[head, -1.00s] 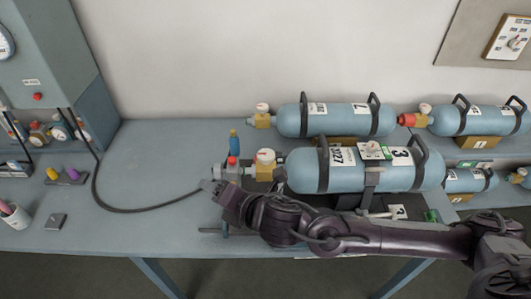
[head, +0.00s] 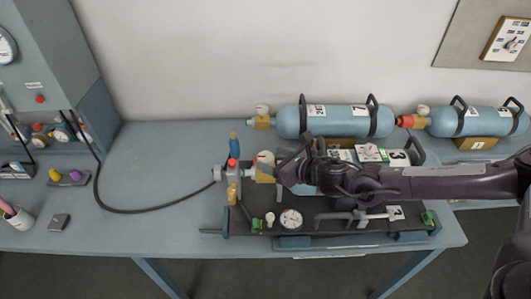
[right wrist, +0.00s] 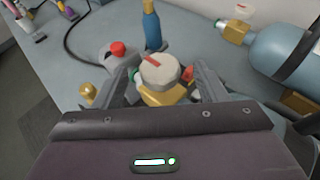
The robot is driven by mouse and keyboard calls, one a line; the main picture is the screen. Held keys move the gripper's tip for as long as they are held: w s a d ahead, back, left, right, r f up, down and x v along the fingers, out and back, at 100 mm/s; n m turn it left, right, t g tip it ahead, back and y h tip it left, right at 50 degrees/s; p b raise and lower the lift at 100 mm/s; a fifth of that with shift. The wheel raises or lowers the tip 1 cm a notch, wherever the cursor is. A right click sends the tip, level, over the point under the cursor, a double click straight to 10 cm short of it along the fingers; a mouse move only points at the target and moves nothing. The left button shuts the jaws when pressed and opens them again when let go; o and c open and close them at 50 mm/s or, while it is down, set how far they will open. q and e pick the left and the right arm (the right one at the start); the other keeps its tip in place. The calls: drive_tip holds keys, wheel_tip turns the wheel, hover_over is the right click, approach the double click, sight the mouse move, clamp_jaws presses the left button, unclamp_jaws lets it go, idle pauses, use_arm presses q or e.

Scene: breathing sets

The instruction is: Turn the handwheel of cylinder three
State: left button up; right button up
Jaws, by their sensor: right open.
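Cylinder three (head: 410,147) is a light blue bottle with a label "3", lying on a black rig on the bench. My right arm hides much of it. Its handwheel, a white knob with a red mark (head: 265,156), sits on a brass valve at the left end. My right gripper (head: 274,168) is open at this valve, reaching in from the right. In the right wrist view the handwheel (right wrist: 159,70) lies between the two spread fingers (right wrist: 165,80), with the brass valve body (right wrist: 165,97) below it. I cannot tell whether the fingers touch it. My left gripper is not in view.
A grey fitting with a red knob (head: 233,163) and a black hose stands just left of the valve. A blue bottle (head: 234,143) is behind it. Another cylinder (head: 345,121) lies behind. A dial gauge (head: 291,219) lies in front. The bench at left is mostly clear.

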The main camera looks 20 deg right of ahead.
sight(267, 157)
drive_tip(key=shift+p+x, duration=0.45)
drive_tip(key=shift+x, duration=1.4)
drive_tip(key=shift+c, duration=0.4)
drive_tip(key=c, duration=0.9)
drive_tip(key=shift+m+h, duration=0.3)
